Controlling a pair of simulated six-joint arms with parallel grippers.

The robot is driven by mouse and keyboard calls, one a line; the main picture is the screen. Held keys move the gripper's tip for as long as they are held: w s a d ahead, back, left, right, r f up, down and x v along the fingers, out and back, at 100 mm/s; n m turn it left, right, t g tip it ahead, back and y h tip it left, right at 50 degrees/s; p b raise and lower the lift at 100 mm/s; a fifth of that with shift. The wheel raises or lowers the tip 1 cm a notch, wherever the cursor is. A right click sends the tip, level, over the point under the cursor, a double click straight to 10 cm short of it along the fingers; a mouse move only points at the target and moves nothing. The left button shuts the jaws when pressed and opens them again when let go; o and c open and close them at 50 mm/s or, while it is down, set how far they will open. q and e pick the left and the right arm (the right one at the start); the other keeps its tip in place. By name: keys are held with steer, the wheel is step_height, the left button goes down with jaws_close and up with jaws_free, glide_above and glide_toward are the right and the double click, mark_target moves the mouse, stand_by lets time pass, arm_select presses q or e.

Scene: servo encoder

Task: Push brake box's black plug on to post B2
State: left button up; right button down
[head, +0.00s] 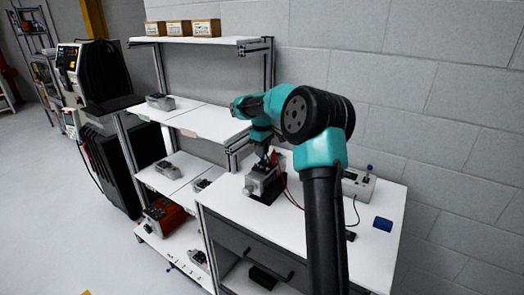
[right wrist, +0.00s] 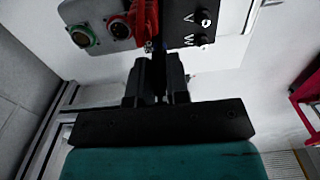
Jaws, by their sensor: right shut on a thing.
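My right gripper (head: 265,152) is at the grey servo motor (head: 262,180) on the bench, close above its top. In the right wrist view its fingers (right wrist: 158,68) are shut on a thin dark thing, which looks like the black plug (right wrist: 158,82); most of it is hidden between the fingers. A red plug (right wrist: 147,18) is right beside the fingertips. A dark terminal panel (right wrist: 195,22) marked V and W is ahead. I cannot read a B2 mark, and I cannot tell whether the black plug touches a post. The brake box (head: 358,184) stands right of my arm.
Round green-ringed (right wrist: 82,36) and red-ringed (right wrist: 118,29) connectors are left of the red plug. A red lead (head: 291,194) trails across the bench. A blue block (head: 382,224) lies near the bench's right side. A shelf rack (head: 172,175) with grey motors stands left.

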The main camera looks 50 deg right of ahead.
steer(key=shift+f, duration=0.15)
steer(key=c, duration=1)
jaws_free()
steer(key=shift+r, duration=3.5)
